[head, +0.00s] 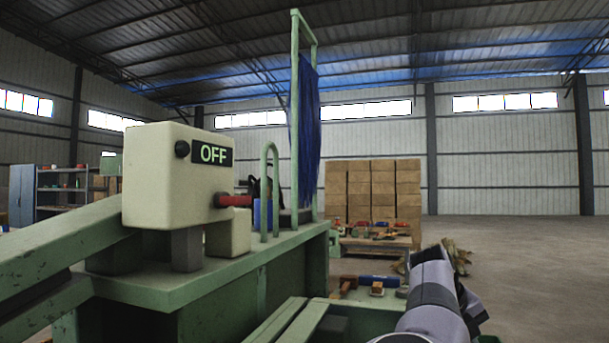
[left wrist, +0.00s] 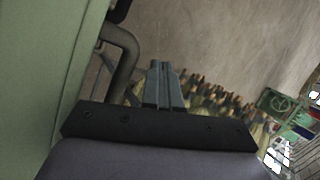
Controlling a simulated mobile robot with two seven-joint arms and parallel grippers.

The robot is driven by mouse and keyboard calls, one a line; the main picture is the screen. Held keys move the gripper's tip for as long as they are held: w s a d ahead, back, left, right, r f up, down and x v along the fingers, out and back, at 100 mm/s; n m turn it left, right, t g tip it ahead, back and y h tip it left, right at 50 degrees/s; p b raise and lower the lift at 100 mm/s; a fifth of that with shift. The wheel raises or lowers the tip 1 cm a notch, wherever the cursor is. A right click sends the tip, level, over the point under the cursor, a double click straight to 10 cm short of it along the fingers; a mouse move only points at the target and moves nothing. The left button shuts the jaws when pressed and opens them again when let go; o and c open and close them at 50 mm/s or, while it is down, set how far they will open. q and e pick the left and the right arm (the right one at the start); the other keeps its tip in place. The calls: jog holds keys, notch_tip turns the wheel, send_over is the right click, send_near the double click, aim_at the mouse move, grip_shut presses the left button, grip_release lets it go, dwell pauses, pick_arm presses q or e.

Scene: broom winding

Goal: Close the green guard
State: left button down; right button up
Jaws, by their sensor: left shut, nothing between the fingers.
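The green machine (head: 200,275) fills the lower left of the head view. A tall green upright frame (head: 295,120) with blue strands (head: 307,130) stands at its far end, and a smaller green hoop (head: 264,200) stands nearer. I cannot tell for sure which part is the guard. In the left wrist view my left gripper (left wrist: 165,78) is shut and empty, pointing at the floor. A plain green panel (left wrist: 35,75) is beside it at the left, apart from the fingers. The left gripper does not show in the head view, and my right gripper is not in view.
Stacked cartons (head: 372,190) stand behind. A curved dark tube (left wrist: 125,55) is close left of the left fingers. Open floor (head: 530,250) lies at the right.

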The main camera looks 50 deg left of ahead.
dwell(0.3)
pick_arm(q)
jog(key=shift+b+v, duration=0.7)
jog(key=shift+v, duration=2.85)
